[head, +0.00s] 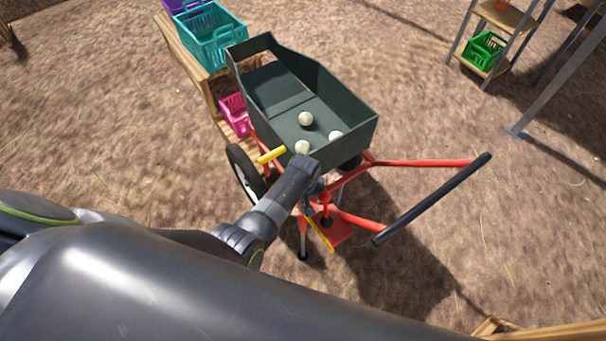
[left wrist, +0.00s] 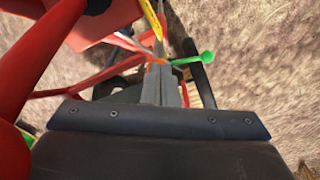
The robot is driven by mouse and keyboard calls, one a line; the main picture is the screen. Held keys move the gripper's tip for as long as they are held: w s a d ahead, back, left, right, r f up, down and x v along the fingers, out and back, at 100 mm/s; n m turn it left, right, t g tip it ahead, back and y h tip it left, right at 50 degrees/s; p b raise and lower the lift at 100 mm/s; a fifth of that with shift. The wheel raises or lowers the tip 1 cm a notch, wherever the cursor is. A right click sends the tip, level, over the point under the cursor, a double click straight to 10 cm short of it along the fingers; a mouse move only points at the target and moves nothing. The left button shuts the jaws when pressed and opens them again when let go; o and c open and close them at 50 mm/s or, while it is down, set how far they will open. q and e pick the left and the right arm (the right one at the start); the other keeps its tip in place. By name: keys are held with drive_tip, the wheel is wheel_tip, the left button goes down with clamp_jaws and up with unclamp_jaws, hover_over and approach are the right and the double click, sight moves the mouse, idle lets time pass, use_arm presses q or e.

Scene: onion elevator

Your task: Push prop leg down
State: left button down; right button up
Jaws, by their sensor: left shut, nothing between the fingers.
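A cart with a dark green tray (head: 345,105) and a red frame (head: 425,163) stands on the ground. A red leg with a black foot (head: 303,254) hangs below the frame; I cannot tell for sure if it is the prop leg. My left gripper (head: 309,208) is shut and empty, pointing down at the frame behind the tray, partly hidden by its own wrist. In the left wrist view its fingertips (left wrist: 160,68) are close to an orange-red part and a green-knobbed lever (left wrist: 195,58); contact is unclear. A yellow strip (left wrist: 152,18) lies just beyond. My right gripper is not in view.
Several white onions (head: 305,118) lie in the tray. A black handle bar (head: 432,199) sticks out to the right. A wooden bench (head: 190,62) holds a teal crate (head: 211,38), with a pink crate (head: 236,113) beside it.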

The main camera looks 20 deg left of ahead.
use_arm(q)
drive_tip(key=shift+s+f, duration=0.1)
wheel_tip(320, 180, up, 10)
idle(0.9)
idle(0.4)
